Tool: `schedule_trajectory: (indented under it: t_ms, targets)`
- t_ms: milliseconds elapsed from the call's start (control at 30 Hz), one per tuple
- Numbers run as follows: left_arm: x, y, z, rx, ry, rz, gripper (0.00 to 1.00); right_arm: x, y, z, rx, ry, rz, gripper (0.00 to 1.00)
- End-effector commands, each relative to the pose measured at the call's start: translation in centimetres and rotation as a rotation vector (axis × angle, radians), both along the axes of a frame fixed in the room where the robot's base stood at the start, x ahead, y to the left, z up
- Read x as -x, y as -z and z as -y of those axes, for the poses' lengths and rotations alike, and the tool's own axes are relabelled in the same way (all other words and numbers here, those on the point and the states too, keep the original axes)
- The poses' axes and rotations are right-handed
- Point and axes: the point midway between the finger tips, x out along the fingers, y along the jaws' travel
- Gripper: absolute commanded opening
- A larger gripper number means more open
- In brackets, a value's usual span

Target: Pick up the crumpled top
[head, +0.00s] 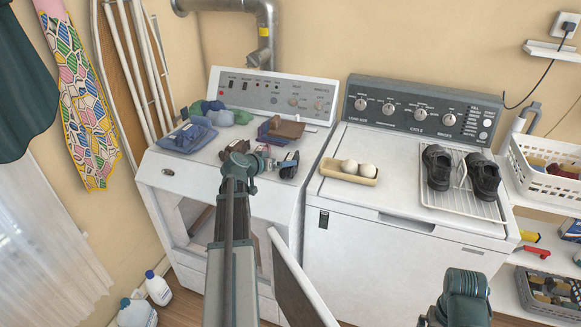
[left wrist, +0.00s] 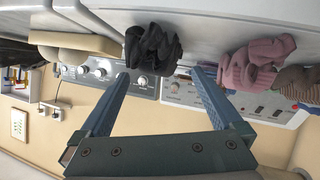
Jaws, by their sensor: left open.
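Several crumpled and folded cloths lie on the white left machine's top. In the head view these are a blue cloth (head: 187,138), a green and blue bundle (head: 216,112) and a brown and blue cloth (head: 281,128). The left wrist view, upside down, shows a black crumpled cloth (left wrist: 152,46) near one fingertip and a pink crumpled cloth (left wrist: 256,62) near the other. I cannot tell which is the top. My left gripper (left wrist: 160,82) is open and empty, low over the machine's front part. My right gripper is not visible, only part of that arm.
The left machine (head: 160,178) has an opening in its front. The right machine (head: 345,200) holds a tray with two pale balls (head: 357,169) and a rack with dark shoes (head: 437,167). A white basket (head: 545,180) stands on a shelf at the right. Bottles (head: 158,288) stand on the floor.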

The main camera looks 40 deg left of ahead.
Motion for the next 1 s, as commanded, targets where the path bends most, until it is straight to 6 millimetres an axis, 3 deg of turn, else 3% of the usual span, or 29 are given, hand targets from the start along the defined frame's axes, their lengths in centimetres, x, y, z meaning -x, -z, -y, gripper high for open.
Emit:
schedule_trajectory:
  t_ms: [233, 533, 767, 1000]
  targets:
    - [-0.8, 0.7, -0.1, 0.0, 0.0, 0.0, 1.0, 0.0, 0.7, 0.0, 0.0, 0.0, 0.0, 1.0]
    - [-4.3, 2.8, -0.2, 0.0, 0.001, 0.0, 1.0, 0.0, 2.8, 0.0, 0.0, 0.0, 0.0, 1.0]
    - [-4.5, 2.7, -0.1, 0.001, 0.0, 0.0, 1.0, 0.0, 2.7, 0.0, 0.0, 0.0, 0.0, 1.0]
    - [-4.4, 2.7, -0.1, 0.001, 0.0, 0.0, 0.6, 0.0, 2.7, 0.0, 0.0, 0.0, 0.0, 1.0]
